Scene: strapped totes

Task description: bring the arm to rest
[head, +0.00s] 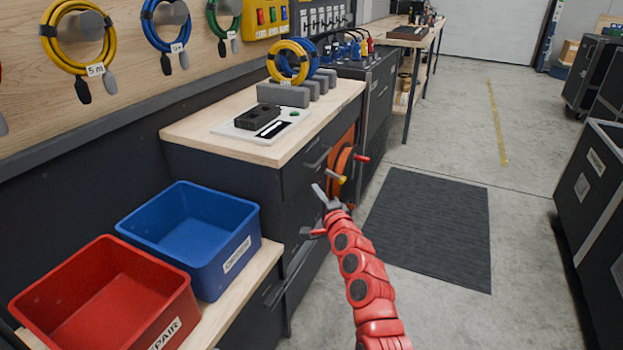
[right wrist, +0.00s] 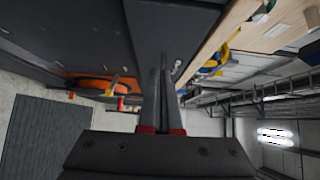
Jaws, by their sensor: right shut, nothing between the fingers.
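My right arm (head: 365,280) is red and reaches up from the bottom of the head view. My right gripper (head: 323,192) is at its tip, in front of the dark cabinet below the wooden worktop. In the right wrist view the gripper's two grey fingers (right wrist: 160,85) are shut with nothing between them. The cabinet front and the orange reel lie beyond them. My left gripper is not in view.
A blue bin (head: 190,235) and a red bin (head: 105,290) stand on a low shelf at left. An orange reel (head: 342,163) hangs on the cabinet side. A black device (head: 258,117) lies on the worktop (head: 180,132). A dark mat (head: 430,225) and open floor lie to the right.

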